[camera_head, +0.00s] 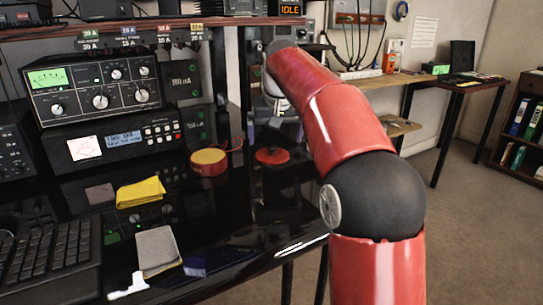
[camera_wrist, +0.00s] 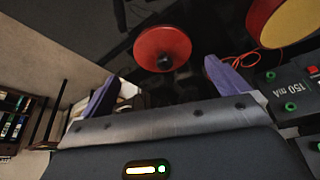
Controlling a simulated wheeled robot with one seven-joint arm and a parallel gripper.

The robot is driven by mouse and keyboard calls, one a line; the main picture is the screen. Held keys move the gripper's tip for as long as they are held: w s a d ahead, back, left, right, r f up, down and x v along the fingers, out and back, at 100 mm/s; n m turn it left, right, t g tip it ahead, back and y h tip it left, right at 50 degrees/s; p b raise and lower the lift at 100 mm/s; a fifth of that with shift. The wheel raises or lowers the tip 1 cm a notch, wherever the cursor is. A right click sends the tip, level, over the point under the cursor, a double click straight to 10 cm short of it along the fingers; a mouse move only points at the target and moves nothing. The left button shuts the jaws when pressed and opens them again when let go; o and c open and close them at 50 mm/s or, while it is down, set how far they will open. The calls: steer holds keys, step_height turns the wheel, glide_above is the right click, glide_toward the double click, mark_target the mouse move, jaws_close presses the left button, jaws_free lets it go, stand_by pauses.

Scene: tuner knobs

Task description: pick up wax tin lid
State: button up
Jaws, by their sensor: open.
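The wax tin lid (camera_head: 272,155) is a flat red disc with a dark knob, lying on the glossy black desk (camera_head: 215,225). In the wrist view the lid (camera_wrist: 163,48) sits beyond the fingertips, roughly centred between them, with a gap to it. My gripper (camera_wrist: 160,72) has two purple fingers, spread apart with nothing held. In the head view my gripper is partly hidden behind my red arm, just behind and above the lid. The round red tin with a yellow top (camera_head: 209,160) stands left of the lid; it also shows in the wrist view (camera_wrist: 287,22).
An orange-red cable (camera_wrist: 230,67) lies by the tin. Radio units (camera_head: 95,85) stand at the left. A yellow cloth (camera_head: 140,192), a grey notebook (camera_head: 157,250) and a keyboard (camera_head: 45,255) lie nearer. A shelf post (camera_head: 219,80) rises behind the tin.

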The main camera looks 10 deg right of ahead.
mark_target(273, 148)
steer(key=x, duration=0.5)
steer(key=shift+w+a+f+b, duration=0.1)
steer(key=shift+a+b, duration=0.15)
steer(key=shift+b, duration=0.15)
steer(key=shift+c, duration=0.4)
steer(key=c, duration=0.8)
